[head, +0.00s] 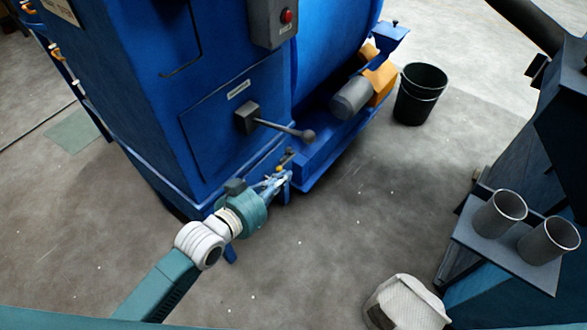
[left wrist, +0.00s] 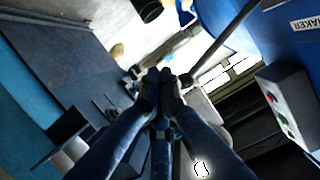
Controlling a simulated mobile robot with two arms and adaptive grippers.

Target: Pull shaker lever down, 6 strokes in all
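The shaker lever (head: 283,127) is a grey rod with a round dark knob. It sticks out from a dark bracket on the blue machine's front and slopes slightly down to the right. In the left wrist view the lever (left wrist: 225,45) runs from upper right to a spot beside my fingertips. My left gripper (head: 284,160) is below and a little left of the knob in the head view, with a visible gap. In the left wrist view its fingers (left wrist: 160,77) come together at the tips, with nothing seen between them. My right gripper is not in view.
The blue machine (head: 150,110) fills the upper left; a control box (head: 271,20) with a red button sits above the lever. A black bucket (head: 420,94) stands right of the machine. A white sack (head: 405,305) and a stand with two grey cups (head: 500,214) are lower right.

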